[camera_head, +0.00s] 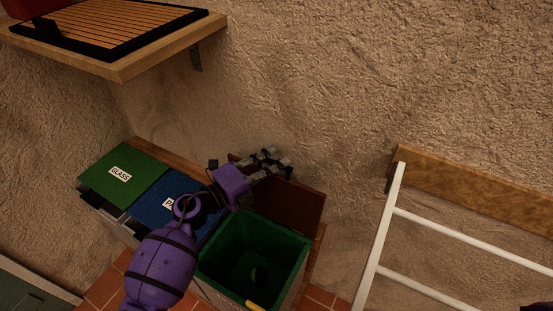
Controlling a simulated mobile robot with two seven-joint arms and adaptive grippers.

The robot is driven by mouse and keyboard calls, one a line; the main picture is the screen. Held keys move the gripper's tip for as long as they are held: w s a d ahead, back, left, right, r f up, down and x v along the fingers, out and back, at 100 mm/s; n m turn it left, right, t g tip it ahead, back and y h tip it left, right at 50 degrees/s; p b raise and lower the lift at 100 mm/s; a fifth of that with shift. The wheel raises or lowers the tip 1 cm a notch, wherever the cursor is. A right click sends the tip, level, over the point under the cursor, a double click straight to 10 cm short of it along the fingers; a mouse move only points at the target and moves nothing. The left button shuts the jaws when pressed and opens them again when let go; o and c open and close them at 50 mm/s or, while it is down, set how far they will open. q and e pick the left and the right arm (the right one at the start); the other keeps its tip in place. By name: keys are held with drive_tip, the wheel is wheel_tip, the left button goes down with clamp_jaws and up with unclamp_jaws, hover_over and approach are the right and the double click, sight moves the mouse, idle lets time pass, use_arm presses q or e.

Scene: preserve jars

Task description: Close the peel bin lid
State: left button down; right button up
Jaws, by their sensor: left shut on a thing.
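The peel bin (303,262) stands open at the right end of a row of bins. Its inside is green, with a small yellow-green scrap (254,275) at the bottom. Its brown lid (298,203) is swung up and back behind the opening, towards the wall. My left gripper (270,164) reaches over from the left, with its fingers at the lid's upper left edge. It is shut on the lid, though the exact contact is partly hidden by the gripper itself. My right gripper does not show.
A green-lidded GLASS bin (130,178) and a blue-lidded bin (167,188) stand to the left, both closed. A wooden shelf (165,48) juts out above left. A white ladder-like frame (392,221) stands at the right. A yellow thing (254,307) shows at the bin's front.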

use_arm(q)
drive_tip(key=s+a+f+m+t+h+b, duration=0.1)
drive_tip(key=s+a+f+h+b, duration=0.3)
drive_tip(key=s+a+b, duration=0.4)
drive_tip(key=shift+s+a+m+t+b, duration=0.15)
drive_tip(key=shift+s+m+t+b, duration=0.4)
drive_tip(key=shift+s+b, duration=1.85)
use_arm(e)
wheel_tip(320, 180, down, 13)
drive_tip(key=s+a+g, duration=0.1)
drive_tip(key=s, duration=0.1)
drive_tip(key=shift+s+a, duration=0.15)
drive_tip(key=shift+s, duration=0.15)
use_arm(q)
drive_tip(key=shift+w, duration=0.25)
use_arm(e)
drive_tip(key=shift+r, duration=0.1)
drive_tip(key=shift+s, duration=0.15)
use_arm(q)
drive_tip(key=c, duration=1.8)
unclamp_jaws()
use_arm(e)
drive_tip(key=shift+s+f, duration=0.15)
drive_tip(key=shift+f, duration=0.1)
use_arm(q)
drive_tip(key=shift+o, duration=0.2)
